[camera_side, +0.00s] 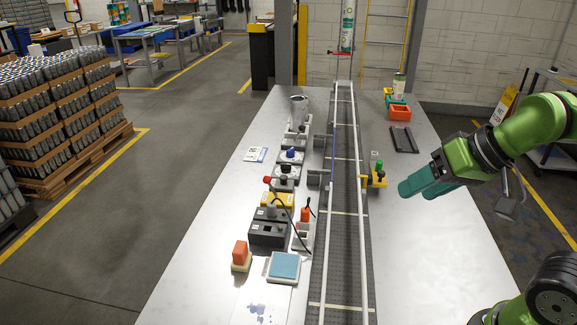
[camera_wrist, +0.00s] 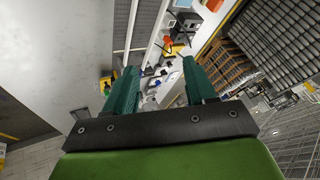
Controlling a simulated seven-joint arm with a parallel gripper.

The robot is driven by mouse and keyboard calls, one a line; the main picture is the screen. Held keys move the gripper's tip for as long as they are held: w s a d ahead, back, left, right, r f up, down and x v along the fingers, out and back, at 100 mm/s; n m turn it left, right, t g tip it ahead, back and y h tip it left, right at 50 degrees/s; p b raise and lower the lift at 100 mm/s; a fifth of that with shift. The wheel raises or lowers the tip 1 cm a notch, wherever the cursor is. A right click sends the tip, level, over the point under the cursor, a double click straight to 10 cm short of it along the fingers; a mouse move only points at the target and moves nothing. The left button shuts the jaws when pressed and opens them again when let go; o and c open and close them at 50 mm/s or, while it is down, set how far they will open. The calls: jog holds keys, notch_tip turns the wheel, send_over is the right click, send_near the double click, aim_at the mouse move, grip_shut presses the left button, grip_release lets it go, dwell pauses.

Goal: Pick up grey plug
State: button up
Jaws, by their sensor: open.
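A grey plug (camera_side: 271,211) appears to stand on top of a black box (camera_side: 268,232) left of the conveyor, with a dark cable near it. My gripper (camera_side: 415,190) hangs over the right part of the table, across the conveyor from the plug and well apart from it. Its two teal fingers are open and empty, and they also show in the wrist view (camera_wrist: 160,68). In the wrist view the black box (camera_wrist: 186,22) is small, near the top. I cannot make out the plug clearly there.
A conveyor (camera_side: 344,205) with white rails runs between my gripper and the black box. A yellow bracket (camera_side: 374,180) sits at the conveyor's right. The table's right front is clear.

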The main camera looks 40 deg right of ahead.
jog(key=m+g+h, duration=0.2)
jog(key=m+g, duration=0.1)
jog(key=m, duration=2.9)
send_near(272, 204)
jog(key=f, duration=0.1)
jog(key=w+f, duration=0.2)
jog(key=shift+a, duration=0.35)
jog(key=x, duration=0.4)
jog(key=shift+s+d+f, duration=0.25)
jog(key=shift+d+f, duration=0.1)
jog(key=shift+f, duration=0.2)
jog(key=shift+w+f, duration=0.2)
jog(key=shift+f, duration=0.15)
